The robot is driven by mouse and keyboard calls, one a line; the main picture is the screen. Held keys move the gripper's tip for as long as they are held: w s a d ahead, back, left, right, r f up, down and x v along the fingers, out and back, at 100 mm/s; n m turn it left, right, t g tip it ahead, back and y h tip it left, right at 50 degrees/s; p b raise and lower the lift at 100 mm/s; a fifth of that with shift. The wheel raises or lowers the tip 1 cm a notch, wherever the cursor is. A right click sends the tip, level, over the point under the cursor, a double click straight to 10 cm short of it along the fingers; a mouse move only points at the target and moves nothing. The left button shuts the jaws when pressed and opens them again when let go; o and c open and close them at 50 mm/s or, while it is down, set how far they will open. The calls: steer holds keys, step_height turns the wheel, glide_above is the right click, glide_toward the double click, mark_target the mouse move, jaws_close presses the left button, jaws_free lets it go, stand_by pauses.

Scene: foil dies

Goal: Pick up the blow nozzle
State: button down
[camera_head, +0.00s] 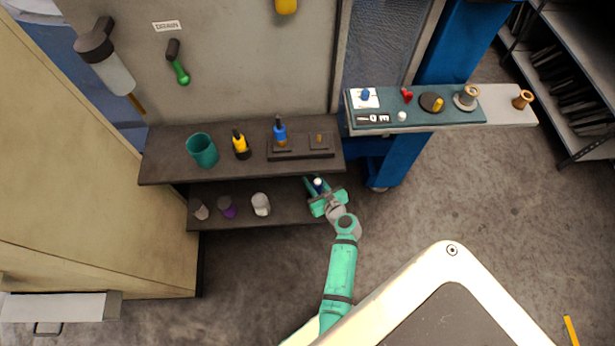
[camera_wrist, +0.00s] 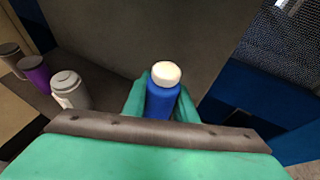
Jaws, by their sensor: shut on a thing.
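My gripper (camera_head: 319,194) is at the right end of the lower dark shelf, reached from the front. Its green fingers are shut on a blue cylinder with a white rounded top (camera_wrist: 160,101), which stands upright between them. The same blue and white piece shows small in the head view (camera_head: 318,183). Its lower part is hidden by the gripper, so I cannot tell if it touches the shelf. No thing in view is clearly marked as the blow nozzle, and I cannot tell whether the held piece is it.
On the lower shelf (camera_head: 270,219) stand a white container (camera_head: 261,204), a purple one (camera_head: 227,206) and a grey-brown one (camera_head: 200,209). The upper shelf (camera_head: 165,169) overhangs, with a teal cup (camera_head: 202,150), a yellow-black item (camera_head: 241,145) and a blue-black item (camera_head: 279,132).

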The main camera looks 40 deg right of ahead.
steer(key=s+a, duration=0.2)
steer(key=s, duration=1.2)
steer(key=shift+s+a, duration=0.25)
steer(key=shift+a, duration=0.1)
